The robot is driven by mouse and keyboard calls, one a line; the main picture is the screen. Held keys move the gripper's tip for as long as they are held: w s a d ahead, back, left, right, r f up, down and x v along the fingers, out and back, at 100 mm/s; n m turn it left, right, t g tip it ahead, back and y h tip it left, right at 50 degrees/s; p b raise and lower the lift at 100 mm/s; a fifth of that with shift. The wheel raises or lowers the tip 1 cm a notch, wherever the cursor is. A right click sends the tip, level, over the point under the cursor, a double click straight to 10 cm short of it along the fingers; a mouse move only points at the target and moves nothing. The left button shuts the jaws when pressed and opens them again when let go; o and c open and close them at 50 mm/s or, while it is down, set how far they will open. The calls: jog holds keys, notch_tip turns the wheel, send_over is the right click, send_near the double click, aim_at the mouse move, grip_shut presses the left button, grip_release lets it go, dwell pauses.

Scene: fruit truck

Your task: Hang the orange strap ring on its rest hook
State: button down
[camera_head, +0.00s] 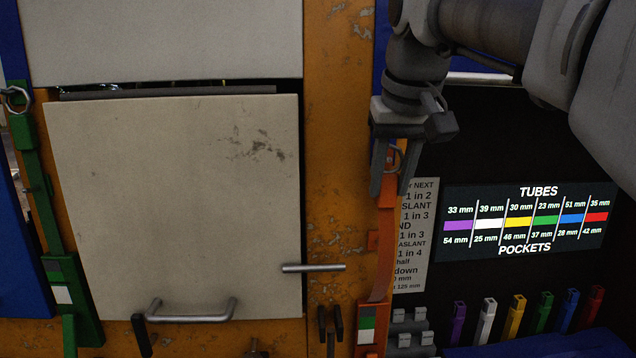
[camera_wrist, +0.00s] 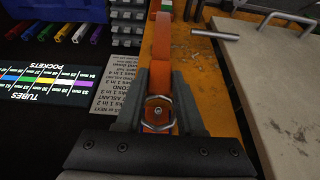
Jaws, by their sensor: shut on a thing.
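My gripper (camera_head: 388,188) points down in front of the orange post and is shut on the orange strap ring (camera_head: 397,160). In the wrist view the metal ring (camera_wrist: 158,112) lies between the fingers of my gripper (camera_wrist: 157,82). The orange strap (camera_head: 385,255) runs down from the ring, roughly taut, to an orange buckle (camera_head: 367,325) low on the post. No hook is clearly visible at the ring.
A green strap (camera_head: 35,190) with its ring (camera_head: 16,99) hangs at far left. A pale door (camera_head: 180,200) has a handle (camera_head: 190,312) and a bar latch (camera_head: 313,268). A label (camera_head: 415,230), a tubes-and-pockets sign (camera_head: 525,220) and several coloured tubes (camera_head: 515,315) are right of the strap.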

jog(key=shift+s+r, duration=0.15)
jog(key=shift+s, duration=0.85)
notch_tip(320, 180, down, 14)
jog(key=b, duration=1.2)
jog(key=shift+f, duration=0.25)
jog(key=shift+w, duration=0.15)
dwell(0.7)
jog(key=shift+w+p, duration=0.4)
jog(key=shift+w, duration=0.1)
jog(key=shift+w, duration=0.1)
jog(key=shift+w+f+p, duration=0.2)
jog(key=shift+w+p, duration=0.15)
jog(key=shift+w, duration=0.4)
jog(key=shift+w+f, duration=0.55)
jog(key=shift+w, duration=0.15)
dwell(0.6)
